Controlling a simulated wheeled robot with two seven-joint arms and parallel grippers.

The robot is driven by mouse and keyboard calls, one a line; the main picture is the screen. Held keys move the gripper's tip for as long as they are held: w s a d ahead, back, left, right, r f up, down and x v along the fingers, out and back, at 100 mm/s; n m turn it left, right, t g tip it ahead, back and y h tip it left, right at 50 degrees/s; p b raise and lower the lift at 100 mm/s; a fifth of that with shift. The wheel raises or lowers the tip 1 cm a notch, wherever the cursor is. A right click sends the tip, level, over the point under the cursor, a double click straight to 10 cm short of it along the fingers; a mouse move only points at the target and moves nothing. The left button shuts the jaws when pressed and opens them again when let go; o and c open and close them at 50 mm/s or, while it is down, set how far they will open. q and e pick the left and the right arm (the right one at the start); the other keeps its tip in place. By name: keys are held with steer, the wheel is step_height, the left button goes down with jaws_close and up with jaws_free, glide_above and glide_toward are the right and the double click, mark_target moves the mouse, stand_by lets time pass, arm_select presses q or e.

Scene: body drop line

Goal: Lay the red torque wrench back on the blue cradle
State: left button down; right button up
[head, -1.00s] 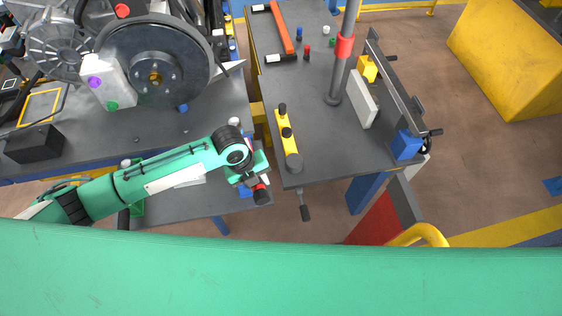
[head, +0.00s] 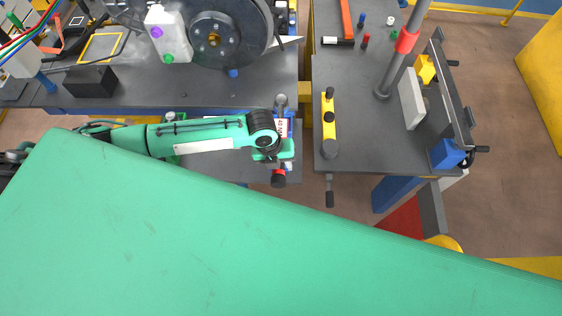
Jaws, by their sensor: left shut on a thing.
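My left gripper (head: 274,156) is at the end of the green arm, over the small low grey bench. It is shut on the red torque wrench (head: 279,172); a red band and black end show in front of the jaws. A grey round head (head: 281,100) and shaft behind the jaws seem to belong to the wrench. Blue parts of the cradle (head: 291,126) show beside and under the wrench. The gripper hides the contact, so I cannot tell whether the wrench rests on the cradle. My right gripper is not in view.
A dark table (head: 350,160) on the right holds a yellow bar (head: 329,115) with black knobs, a grey post (head: 400,60) and a clamp rail. A bench (head: 190,92) with a large dark disc (head: 213,40) stands behind. A narrow gap separates the benches.

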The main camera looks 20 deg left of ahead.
arm_select(q)
step_height(320, 180, down, 6)
steer(key=b, duration=0.3)
steer(key=shift+f+b, duration=0.4)
steer(key=shift+f, duration=0.05)
stand_by(0.4)
steer(key=shift+f, duration=0.3)
steer(key=shift+f+b, duration=1.05)
steer(key=shift+f, duration=0.45)
stand_by(0.5)
steer(key=c, duration=0.9)
jaws_free()
steer(key=shift+c, duration=0.2)
step_height(320, 180, up, 6)
steer(key=p, duration=0.5)
